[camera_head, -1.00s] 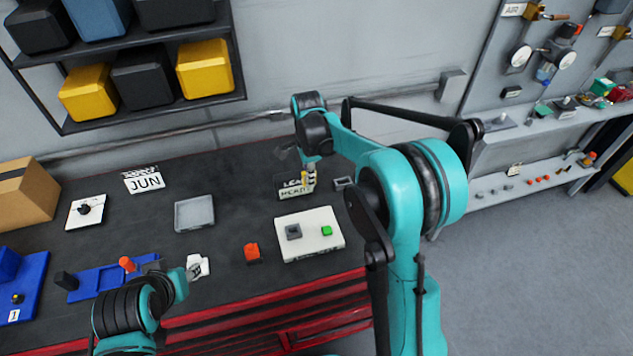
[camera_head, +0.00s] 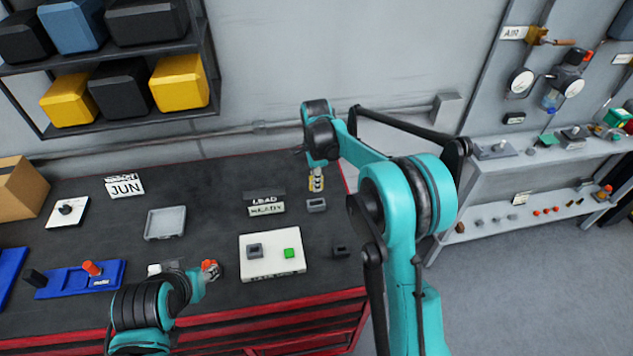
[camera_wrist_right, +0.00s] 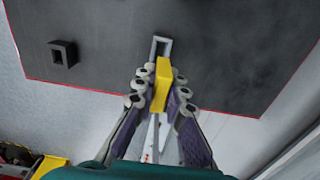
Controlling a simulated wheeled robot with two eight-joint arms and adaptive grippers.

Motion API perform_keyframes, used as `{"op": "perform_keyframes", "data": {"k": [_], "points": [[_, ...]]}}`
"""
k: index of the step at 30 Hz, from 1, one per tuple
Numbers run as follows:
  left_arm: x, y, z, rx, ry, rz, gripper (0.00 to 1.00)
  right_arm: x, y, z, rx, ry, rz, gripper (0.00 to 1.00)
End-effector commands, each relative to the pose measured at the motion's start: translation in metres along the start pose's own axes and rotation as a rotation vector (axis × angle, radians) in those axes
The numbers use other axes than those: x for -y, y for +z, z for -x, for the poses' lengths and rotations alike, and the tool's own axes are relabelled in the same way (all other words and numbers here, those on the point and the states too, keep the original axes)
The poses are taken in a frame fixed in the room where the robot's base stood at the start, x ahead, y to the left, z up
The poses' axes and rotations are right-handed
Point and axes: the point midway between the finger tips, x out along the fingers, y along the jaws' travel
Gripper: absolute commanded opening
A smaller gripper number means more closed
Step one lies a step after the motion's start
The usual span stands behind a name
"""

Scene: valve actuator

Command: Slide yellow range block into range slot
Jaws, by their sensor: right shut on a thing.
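The yellow range block (camera_head: 317,183) is held in my right gripper (camera_head: 316,176) over the back right of the bench. In the right wrist view the yellow block (camera_wrist_right: 163,85) sits between the closed fingers (camera_wrist_right: 161,88). A small grey rectangular frame, which looks like the range slot (camera_head: 316,205), lies just below the block. In the wrist view this slot (camera_wrist_right: 161,46) is just beyond the block, which covers its near end; I cannot tell whether they touch. My left gripper (camera_head: 207,273) is at a small orange-red piece (camera_head: 210,265); its fingers are too small to read.
A second grey holder (camera_head: 341,250) stands near the bench's right edge. A white panel (camera_head: 262,268) with grey and green blocks, LEAD READY signs (camera_head: 266,208) and a grey tray (camera_head: 165,224) are on the bench. A blue fixture (camera_head: 62,283) is front left.

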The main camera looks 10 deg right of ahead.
Motion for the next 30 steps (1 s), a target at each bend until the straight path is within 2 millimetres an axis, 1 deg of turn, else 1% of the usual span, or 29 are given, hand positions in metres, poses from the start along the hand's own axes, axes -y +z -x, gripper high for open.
{"op": "perform_keyframes", "data": {"k": [8, 18, 23, 30], "points": [[0.0, 0.009, -0.012, 0.0, 0.0, 0.0, 0.4, 0.0, 0.0, -0.018, 0.0, 0.0, 0.0, 0.0], [0.0, 0.022, -0.032, 0.0, 0.0, 0.0, 0.4, 0.0, 0.0, -0.051, 0.0, 0.0, 0.0, 0.0], [0.0, 0.025, -0.035, 0.0, 0.0, 0.0, 0.4, 0.0, 0.0, -0.058, 0.0, 0.0, 0.0, 0.0], [0.0, 0.025, -0.035, 0.0, 0.0, 0.0, 0.4, 0.0, 0.0, -0.058, 0.0, 0.0, 0.0, 0.0]]}}
